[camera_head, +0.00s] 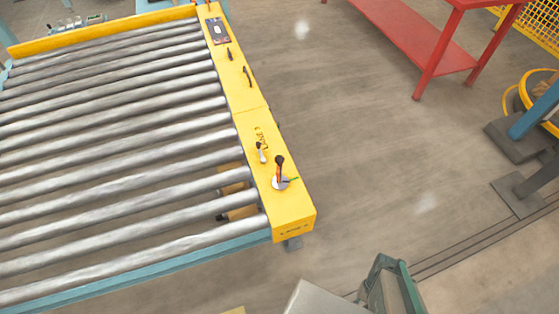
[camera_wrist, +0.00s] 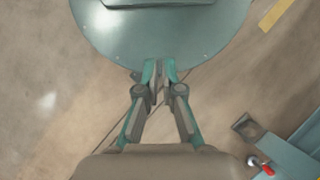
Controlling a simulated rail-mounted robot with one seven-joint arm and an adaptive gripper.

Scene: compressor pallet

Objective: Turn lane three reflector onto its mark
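A yellow side rail (camera_head: 297,207) runs along the right end of the roller conveyor.
Dark small pieces (camera_head: 247,76) and a dark panel (camera_head: 217,31) sit farther back on the rail. Steel rollers (camera_head: 120,150) fill the left. A red table (camera_head: 420,40) stands at the upper right. Open floor (camera_head: 370,150) lies right of the rail.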

